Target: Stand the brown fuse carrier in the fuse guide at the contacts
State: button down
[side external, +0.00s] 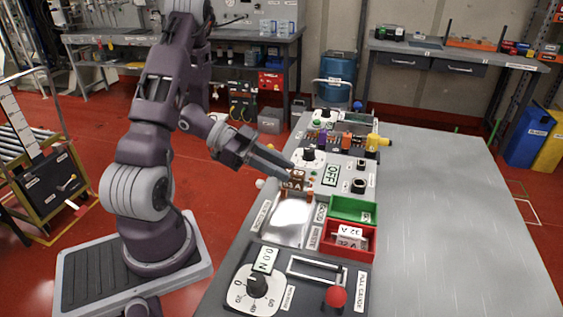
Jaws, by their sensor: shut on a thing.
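The brown fuse carrier (298,178) is in my gripper (291,177), whose fingers reach in from the left and are shut on it. It looks upright, at the far edge of the shiny metal plate (293,222). Small brown parts, perhaps the fuse guide (284,196), show just under and beside the carrier. The contacts are too small or too hidden to tell apart. I cannot tell whether the carrier touches the guide or is held just above it.
A green bin (352,209) and a red bin (347,243) with white 32 A pieces stand right of the plate. A dial panel (257,284) with a handle and red knob (336,296) is in front. An OFF panel (331,174) lies behind. The table's right side (450,220) is clear.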

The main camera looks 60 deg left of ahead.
jog(key=shift+f, duration=3.5)
jog(key=shift+f, duration=0.15)
jog(key=c, duration=1.1)
grip_release()
jog(key=v, duration=0.7)
jog(key=shift+f, duration=0.1)
